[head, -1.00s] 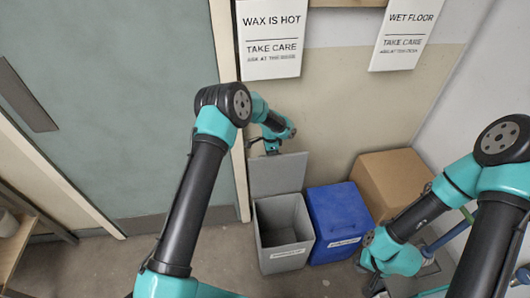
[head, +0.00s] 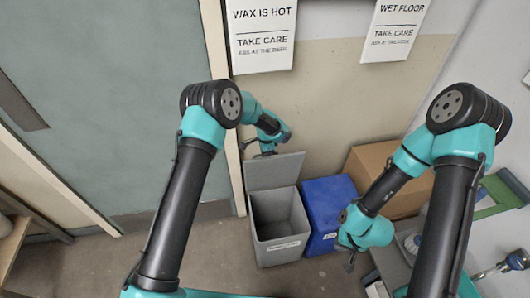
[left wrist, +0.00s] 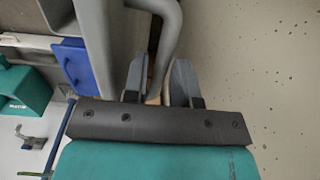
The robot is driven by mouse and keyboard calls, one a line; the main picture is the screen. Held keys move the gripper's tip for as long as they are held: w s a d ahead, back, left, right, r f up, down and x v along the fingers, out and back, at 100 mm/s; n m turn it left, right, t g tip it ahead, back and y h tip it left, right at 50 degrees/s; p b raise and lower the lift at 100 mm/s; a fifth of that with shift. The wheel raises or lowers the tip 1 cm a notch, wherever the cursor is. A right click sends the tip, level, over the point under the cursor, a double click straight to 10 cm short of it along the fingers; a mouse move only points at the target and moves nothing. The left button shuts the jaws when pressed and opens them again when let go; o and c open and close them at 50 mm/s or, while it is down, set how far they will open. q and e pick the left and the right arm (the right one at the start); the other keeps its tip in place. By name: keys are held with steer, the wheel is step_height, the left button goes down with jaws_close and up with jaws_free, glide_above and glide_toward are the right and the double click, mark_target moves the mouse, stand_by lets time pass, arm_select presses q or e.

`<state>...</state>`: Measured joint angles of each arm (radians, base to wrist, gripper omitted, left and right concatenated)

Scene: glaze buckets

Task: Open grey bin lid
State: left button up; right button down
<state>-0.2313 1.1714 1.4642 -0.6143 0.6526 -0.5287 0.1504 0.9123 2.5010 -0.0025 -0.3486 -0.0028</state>
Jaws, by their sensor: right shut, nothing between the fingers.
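The grey bin (head: 280,225) stands on the floor against the wall, with a white label on its front. Its grey lid (head: 273,172) is raised behind the opening, and the empty inside shows. My left gripper (head: 266,148) is at the top of the raised lid, partly hidden behind it. In the left wrist view my left gripper's fingers (left wrist: 157,75) are apart, with a curved grey bar (left wrist: 170,25) passing between them; whether they press on it is unclear. My right gripper (head: 350,263) is shut and empty, low at the right, in front of the blue bin's right side.
A blue bin (head: 323,213) with its top closed stands right beside the grey bin. A cardboard box (head: 370,165) is behind it at the right. A green-handled item (head: 500,192) lies farther right. The floor in front of the bins is clear.

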arm_select(q)
step_height(320, 180, up, 17)
steer(key=shift+s+r, duration=0.2)
steer(key=shift+s, duration=0.1)
stand_by(0.6)
steer(key=shift+f, duration=0.1)
steer(key=s+a+f+n, duration=0.1)
steer(key=f, duration=0.1)
steer(key=s+a+f+h, duration=0.1)
steer(key=s+f, duration=0.1)
steer(key=f, duration=0.1)
steer(key=s+a+f+n, duration=0.1)
steer(key=s+f, duration=0.1)
steer(key=f, duration=0.1)
steer(key=shift+s+a+f+n+g+h, duration=0.1)
steer(key=shift+s+a+n+g+h, duration=0.05)
steer(key=shift+a+n+g+h, duration=0.15)
steer(key=s+a+f+n, duration=0.4)
steer(key=s, duration=0.6)
steer(key=s+a+f+n+h, duration=0.1)
steer(key=s+a+f+n, duration=0.3)
steer(key=s, duration=0.6)
steer(key=s+a+f+n+t+h, duration=0.1)
steer(key=s+a+f+n, duration=0.3)
steer(key=s, duration=0.6)
steer(key=shift+s+a+f+n, duration=0.15)
steer(key=shift+s+f+n, duration=0.1)
steer(key=shift+f+n, duration=0.5)
